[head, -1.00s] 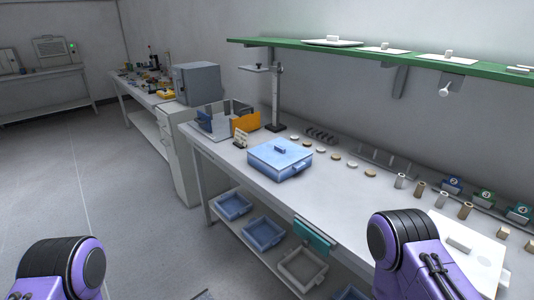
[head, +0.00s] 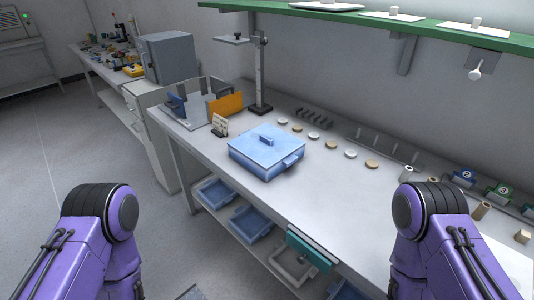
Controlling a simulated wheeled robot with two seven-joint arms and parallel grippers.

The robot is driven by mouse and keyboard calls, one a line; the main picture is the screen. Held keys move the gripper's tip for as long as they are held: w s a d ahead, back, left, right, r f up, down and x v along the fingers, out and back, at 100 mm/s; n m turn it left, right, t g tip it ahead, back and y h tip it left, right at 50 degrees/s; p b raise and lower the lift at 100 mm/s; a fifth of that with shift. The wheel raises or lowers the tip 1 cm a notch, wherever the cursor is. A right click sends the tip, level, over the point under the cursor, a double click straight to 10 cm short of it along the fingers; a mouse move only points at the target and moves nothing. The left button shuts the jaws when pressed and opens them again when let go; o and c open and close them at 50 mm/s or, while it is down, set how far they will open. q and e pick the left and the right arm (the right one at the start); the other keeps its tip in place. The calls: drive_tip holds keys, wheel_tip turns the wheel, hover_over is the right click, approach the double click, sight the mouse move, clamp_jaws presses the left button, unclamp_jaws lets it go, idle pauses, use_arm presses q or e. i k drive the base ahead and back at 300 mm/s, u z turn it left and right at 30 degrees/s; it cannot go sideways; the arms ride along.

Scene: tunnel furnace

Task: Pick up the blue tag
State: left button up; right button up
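A small blue block with a pale round mark (head: 464,175) stands at the back of the bench on the right; it may be the blue tag, but I cannot tell for sure. A green block with a similar mark (head: 502,191) stands beside it. My two purple arms show at the lower left and lower right, but neither gripper is in view. The right arm hides part of the bench in front of the blocks.
A blue lidded box (head: 266,152) sits on the white bench (head: 330,205). Small discs lie in a row behind it. A green shelf (head: 400,22) runs above. Blue trays (head: 250,224) stand on the lower shelf. A teal piece (head: 309,252) is at the front edge.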

sight(466, 175)
drive_tip(key=k, duration=0.65)
drive_tip(key=z, duration=1.2)
drive_tip(key=k, duration=0.5)
drive_tip(key=z, duration=1.45)
drive_tip(key=i, duration=1.25)
drive_tip(key=u, duration=2.55)
